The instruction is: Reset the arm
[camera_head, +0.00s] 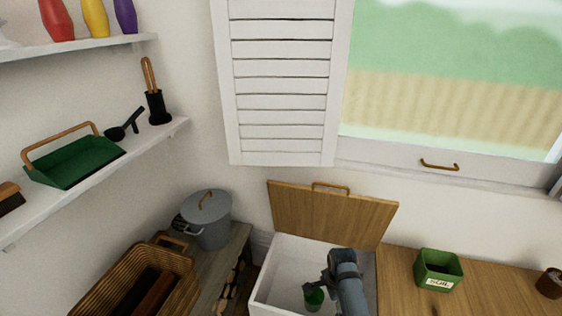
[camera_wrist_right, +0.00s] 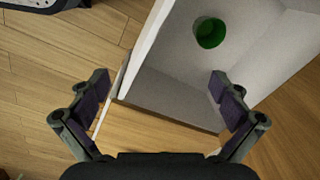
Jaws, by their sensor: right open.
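My right gripper (camera_wrist_right: 158,90) is open and empty in the wrist view, its two fingers spread wide. In the head view my right arm reaches down into an open white box, with the gripper (camera_head: 312,288) at its mouth. A green cup (camera_wrist_right: 210,33) sits inside the white box (camera_wrist_right: 172,92), beyond the fingertips and apart from them. The cup also shows in the head view (camera_head: 314,300), partly hidden by the gripper. The box's wooden lid (camera_head: 330,216) stands raised at the back. My left gripper is not in view.
A wooden counter (camera_head: 400,290) with a green labelled container (camera_head: 438,270) is right of the box. A grey lidded pot (camera_head: 208,222) and a wicker basket (camera_head: 95,290) are to the left. Wall shelves (camera_head: 100,170) and a shutter (camera_head: 282,80) stand above.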

